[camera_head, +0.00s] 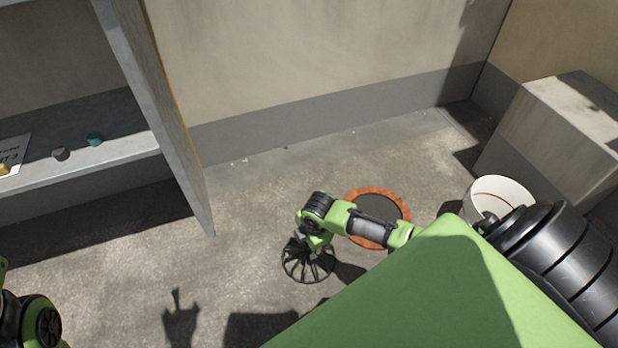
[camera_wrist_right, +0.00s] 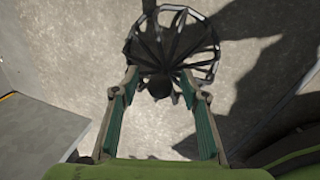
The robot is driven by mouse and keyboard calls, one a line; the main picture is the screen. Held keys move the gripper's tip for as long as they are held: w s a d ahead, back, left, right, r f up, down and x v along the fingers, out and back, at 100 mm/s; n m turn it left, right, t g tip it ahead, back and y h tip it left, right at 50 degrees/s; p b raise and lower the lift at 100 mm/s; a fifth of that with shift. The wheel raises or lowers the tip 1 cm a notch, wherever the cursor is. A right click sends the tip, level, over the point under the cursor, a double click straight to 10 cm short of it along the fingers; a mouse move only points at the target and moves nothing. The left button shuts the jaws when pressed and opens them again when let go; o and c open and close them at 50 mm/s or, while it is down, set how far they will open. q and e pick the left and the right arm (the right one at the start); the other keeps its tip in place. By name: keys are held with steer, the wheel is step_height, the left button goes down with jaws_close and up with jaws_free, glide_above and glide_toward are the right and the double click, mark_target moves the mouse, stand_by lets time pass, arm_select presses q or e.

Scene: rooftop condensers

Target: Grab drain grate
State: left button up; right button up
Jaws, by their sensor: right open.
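The drain grate (camera_head: 308,266) is a dark, round, spoked dome on the concrete floor, just below my right gripper (camera_head: 312,243) in the head view. In the right wrist view the grate (camera_wrist_right: 172,45) shows its spokes and ring beyond the fingertips. My right gripper (camera_wrist_right: 155,85) is open, with its two fingers on either side of the near, dark hub part of the grate. I cannot tell whether the fingers touch it. Part of my left arm shows at the lower left edge of the head view, but its gripper is not visible.
A round drain opening with an orange-brown rim (camera_head: 405,204) lies in the floor behind my right arm. A white bucket (camera_head: 484,190) stands to the right, near a concrete block (camera_head: 560,115). A shelf (camera_head: 120,150) with small items is at the left. Floor between is mostly clear.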

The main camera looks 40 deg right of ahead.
jaws_close()
steer(key=shift+r, duration=0.1)
